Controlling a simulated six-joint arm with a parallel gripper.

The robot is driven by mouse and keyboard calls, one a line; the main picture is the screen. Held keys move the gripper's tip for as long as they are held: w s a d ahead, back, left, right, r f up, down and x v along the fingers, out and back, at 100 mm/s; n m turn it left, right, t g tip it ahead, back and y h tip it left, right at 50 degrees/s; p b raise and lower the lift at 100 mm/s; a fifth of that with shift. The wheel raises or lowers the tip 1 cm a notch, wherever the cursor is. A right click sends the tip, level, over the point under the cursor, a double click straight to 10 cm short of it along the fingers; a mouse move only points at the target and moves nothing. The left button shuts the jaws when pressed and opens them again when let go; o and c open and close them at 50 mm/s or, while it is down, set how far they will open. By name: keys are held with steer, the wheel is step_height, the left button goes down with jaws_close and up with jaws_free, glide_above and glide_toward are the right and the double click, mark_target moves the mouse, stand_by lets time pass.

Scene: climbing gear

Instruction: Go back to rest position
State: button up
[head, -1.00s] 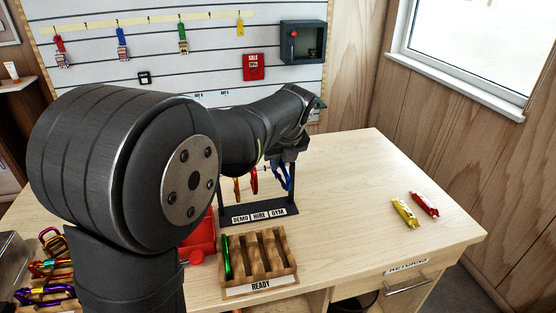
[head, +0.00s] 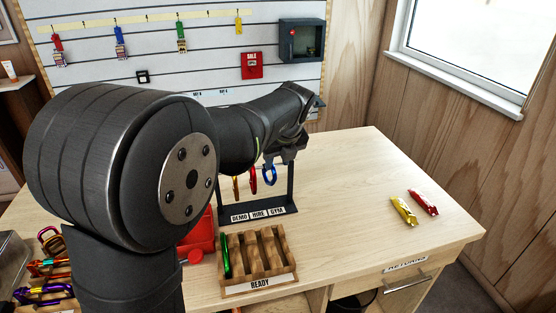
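My arm reaches across the left and middle of the head view. My gripper (head: 286,156) is at its far end, just above and to the right of a blue carabiner (head: 270,176). Its fingers are small and dark, and I cannot tell how far apart they are. The blue carabiner hangs on the dark rack (head: 262,213) labelled DEMO, HIRE and GYM, and looks apart from the gripper. A red carabiner (head: 253,181) and an orange one (head: 236,187) hang to its left. The rack's upper part is partly hidden by my arm.
A wooden READY tray (head: 272,279) with a green carabiner (head: 227,258) in its left slot stands in front. Yellow (head: 404,211) and red (head: 424,203) wrapped bars lie at the right. Several carabiners lie at the lower left. The right half of the table is mostly clear.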

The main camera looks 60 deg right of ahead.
step_height(320, 180, up, 8)
stand_by(0.6)
step_height(320, 180, down, 8)
steer(key=shift+w+d, duration=0.2)
stand_by(0.6)
